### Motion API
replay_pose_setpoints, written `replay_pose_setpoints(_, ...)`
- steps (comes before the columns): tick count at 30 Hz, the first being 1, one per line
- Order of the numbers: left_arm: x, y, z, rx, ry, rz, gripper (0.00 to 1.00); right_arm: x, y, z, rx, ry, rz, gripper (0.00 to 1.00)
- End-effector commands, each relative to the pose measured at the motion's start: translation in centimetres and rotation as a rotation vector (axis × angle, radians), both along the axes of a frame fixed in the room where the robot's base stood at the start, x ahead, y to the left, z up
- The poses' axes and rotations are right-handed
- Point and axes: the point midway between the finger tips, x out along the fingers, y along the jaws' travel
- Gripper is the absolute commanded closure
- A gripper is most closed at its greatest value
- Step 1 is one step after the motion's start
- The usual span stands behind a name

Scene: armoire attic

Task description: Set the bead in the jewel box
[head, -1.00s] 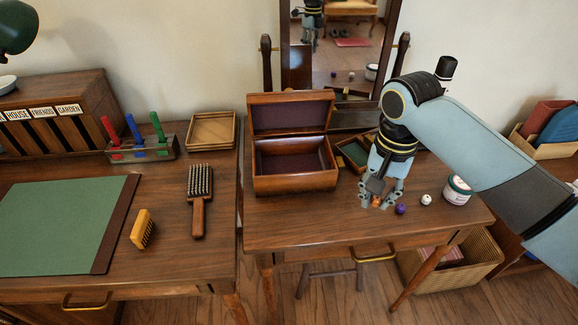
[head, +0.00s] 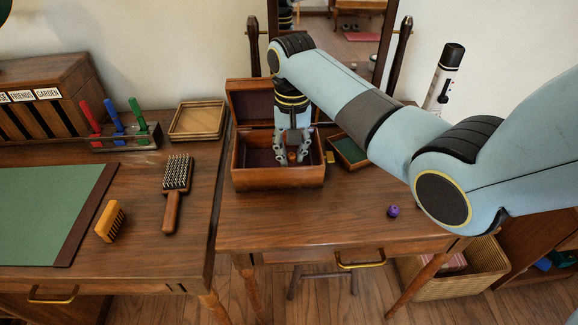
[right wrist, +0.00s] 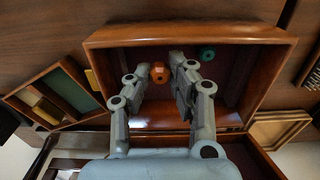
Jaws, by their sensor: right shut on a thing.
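The jewel box (head: 272,179) is brown wood with a dark purple lining, and its lid stands open at the back of the right table. In the right wrist view its rim (right wrist: 190,34) surrounds the fingers. My right gripper (head: 292,157) points down into the box opening, shut on an orange bead (right wrist: 159,72). I cannot tell whether this bead touches the box floor. A teal bead (right wrist: 207,53) lies inside the box beside the fingers. A purple bead (head: 393,211) lies on the table near my right arm. My left gripper is out of view.
A small green-lined tray (head: 349,164) stands close to the right of the box. A mirror rises behind. On the left desk are a hairbrush (head: 172,188), a yellow brush (head: 110,222) and an empty wooden tray (head: 197,121).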

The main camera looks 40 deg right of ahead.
Motion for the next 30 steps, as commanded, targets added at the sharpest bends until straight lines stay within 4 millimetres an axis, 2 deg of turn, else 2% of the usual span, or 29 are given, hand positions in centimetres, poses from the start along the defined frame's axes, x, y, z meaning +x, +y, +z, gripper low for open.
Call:
replay_pose_setpoints(9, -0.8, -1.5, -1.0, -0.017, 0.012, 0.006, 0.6, 0.0, 0.0, -4.0, 0.0, 0.0, 0.001, 0.94)
replay_pose_setpoints(20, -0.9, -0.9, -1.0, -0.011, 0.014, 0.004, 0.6, 0.0, 0.0, -4.3, 0.001, -0.001, 0.0, 0.94)
replay_pose_setpoints(21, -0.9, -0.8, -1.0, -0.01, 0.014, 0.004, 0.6, 0.0, 0.0, -4.4, 0.0, -0.001, 0.0, 0.79)
replay_pose_setpoints(26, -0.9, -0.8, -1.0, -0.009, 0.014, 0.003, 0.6, 0.0, 0.0, -4.4, 0.0, -0.001, 0.0, 0.58)
replay_pose_setpoints(30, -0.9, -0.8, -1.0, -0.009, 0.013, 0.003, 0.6, 0.0, 0.0, -4.4, 0.0, -0.001, 0.0, 0.57)
